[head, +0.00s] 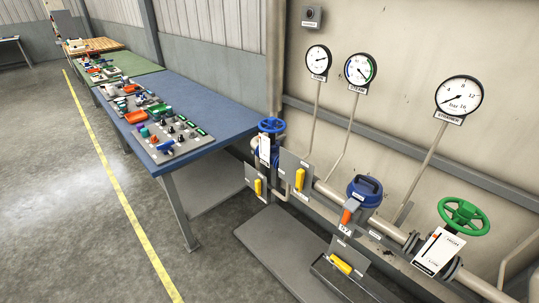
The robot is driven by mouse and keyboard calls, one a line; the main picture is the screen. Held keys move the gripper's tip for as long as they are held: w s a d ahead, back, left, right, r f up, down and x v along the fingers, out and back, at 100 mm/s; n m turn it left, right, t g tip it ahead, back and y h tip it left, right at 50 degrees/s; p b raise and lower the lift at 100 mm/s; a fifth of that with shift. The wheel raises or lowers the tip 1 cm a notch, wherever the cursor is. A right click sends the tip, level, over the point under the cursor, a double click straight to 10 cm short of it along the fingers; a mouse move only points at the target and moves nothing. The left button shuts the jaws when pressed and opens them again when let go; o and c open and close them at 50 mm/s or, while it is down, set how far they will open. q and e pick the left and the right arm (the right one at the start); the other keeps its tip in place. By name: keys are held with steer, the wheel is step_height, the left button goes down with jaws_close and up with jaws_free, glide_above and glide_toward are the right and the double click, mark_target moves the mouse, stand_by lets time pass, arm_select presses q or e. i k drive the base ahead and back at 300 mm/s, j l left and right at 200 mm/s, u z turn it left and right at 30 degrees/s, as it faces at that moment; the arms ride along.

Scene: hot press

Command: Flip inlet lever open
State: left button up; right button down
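Several levers sit on grey plates along the pipework at the right. A yellow lever (258,187) is at the left, and a second yellow lever (299,179) stands upright on a plate beside it. A third yellow lever (340,264) lies slanted low down near the floor. An orange-red lever (346,217) is tilted beside a blue-capped unit (365,191). The small labels are too small to read, so I cannot tell which lever is the inlet one. Neither of my grippers is in view.
A blue handwheel (271,125) and a green handwheel (463,216) stick up from the pipe. Gauges (459,96) hang on the wall above. A blue-topped table (205,105) with control panels stands at the left of the pipework. The floor left of the yellow line is clear.

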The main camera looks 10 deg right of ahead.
mark_target(300, 175)
steer(key=i+j, duration=0.7)
steer(key=i+z, duration=0.05)
steer(key=i, duration=0.05)
